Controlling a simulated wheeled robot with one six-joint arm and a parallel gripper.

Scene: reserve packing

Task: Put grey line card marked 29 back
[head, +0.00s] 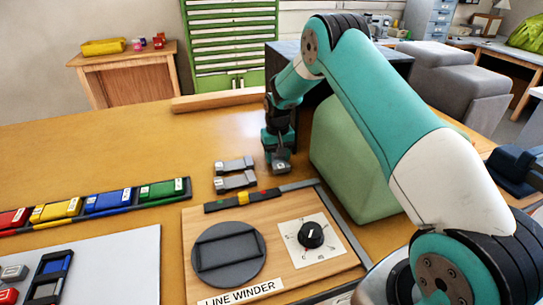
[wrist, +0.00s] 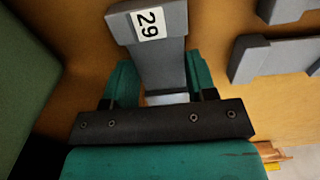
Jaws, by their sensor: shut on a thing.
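The grey line card marked 29 (wrist: 168,62) is between the teal fingers of my gripper (wrist: 160,88) in the wrist view. Its white label faces the camera and its wide end points away from the palm. In the head view my gripper (head: 279,152) points down over the wooden table, with the grey card (head: 281,168) at its tip. I cannot tell whether the card touches the table. Two other grey cards (head: 235,165) (head: 236,182) lie just left of my gripper. Their edges also show at the right of the wrist view (wrist: 275,60).
The line winder board (head: 200,278), with a round dark disc (head: 229,254) and a dial (head: 311,234), lies in front. A green block (head: 345,165) stands close right of my gripper. A rack with coloured cards (head: 108,203) is at left. The table's back left is clear.

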